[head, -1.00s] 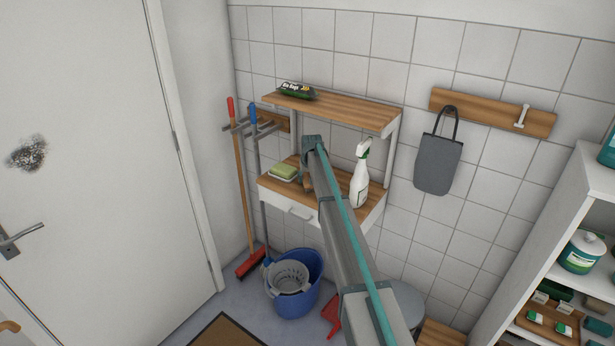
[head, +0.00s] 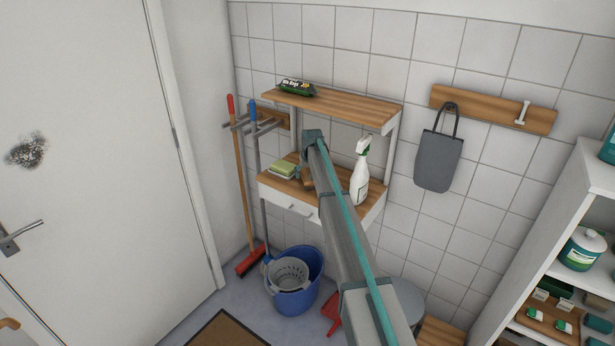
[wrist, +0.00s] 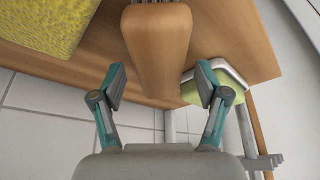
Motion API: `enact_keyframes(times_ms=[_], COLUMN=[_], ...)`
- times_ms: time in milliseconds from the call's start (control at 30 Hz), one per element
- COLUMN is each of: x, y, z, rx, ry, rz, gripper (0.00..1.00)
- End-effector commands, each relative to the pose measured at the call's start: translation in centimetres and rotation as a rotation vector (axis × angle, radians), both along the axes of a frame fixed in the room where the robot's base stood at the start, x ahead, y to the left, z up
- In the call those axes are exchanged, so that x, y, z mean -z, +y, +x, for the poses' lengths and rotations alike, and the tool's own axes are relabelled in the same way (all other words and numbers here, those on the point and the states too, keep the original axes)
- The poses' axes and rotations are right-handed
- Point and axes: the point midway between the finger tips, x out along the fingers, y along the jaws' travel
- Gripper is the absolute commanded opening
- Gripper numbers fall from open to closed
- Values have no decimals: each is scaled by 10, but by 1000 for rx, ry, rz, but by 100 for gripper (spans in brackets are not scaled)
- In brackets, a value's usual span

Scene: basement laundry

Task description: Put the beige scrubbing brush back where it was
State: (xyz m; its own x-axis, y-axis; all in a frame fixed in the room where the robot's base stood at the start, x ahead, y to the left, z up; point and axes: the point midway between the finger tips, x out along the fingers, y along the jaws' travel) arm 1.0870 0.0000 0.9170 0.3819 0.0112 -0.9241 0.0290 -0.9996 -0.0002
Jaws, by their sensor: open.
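The scrubbing brush shows in the wrist view as a smooth tan wooden body (wrist: 157,50) with dark bristles at the top edge. Its rounded end lies between the two fingers of my gripper (wrist: 160,90). The fingers are spread, with a narrow gap on each side of the brush. In the head view the brush (head: 307,181) is a small brown shape at the wooden shelf board (head: 338,176), partly hidden by my arm. My fingers are hidden there. Whether the brush rests fully on the board is unclear.
A white spray bottle (head: 360,178) stands right of my arm. A yellow-green sponge (head: 284,168) lies on the left of the board; a yellow textured block (wrist: 40,35) fills the wrist view's upper left. An upper shelf (head: 340,105) hangs above. A blue bucket (head: 313,290) stands below.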

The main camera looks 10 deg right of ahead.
Motion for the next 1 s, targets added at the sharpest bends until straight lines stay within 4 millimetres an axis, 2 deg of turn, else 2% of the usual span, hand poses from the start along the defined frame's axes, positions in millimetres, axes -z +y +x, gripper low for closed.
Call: enact_keyframes(times_ms=[500, 700, 1000], x=[-84, -98, -100], y=[-1, -1, -1], z=[-36, -41, -42], rx=[0, 0, 0], ry=[-2, -1, 0], rz=[0, 0, 0], gripper=[74, 74, 74])
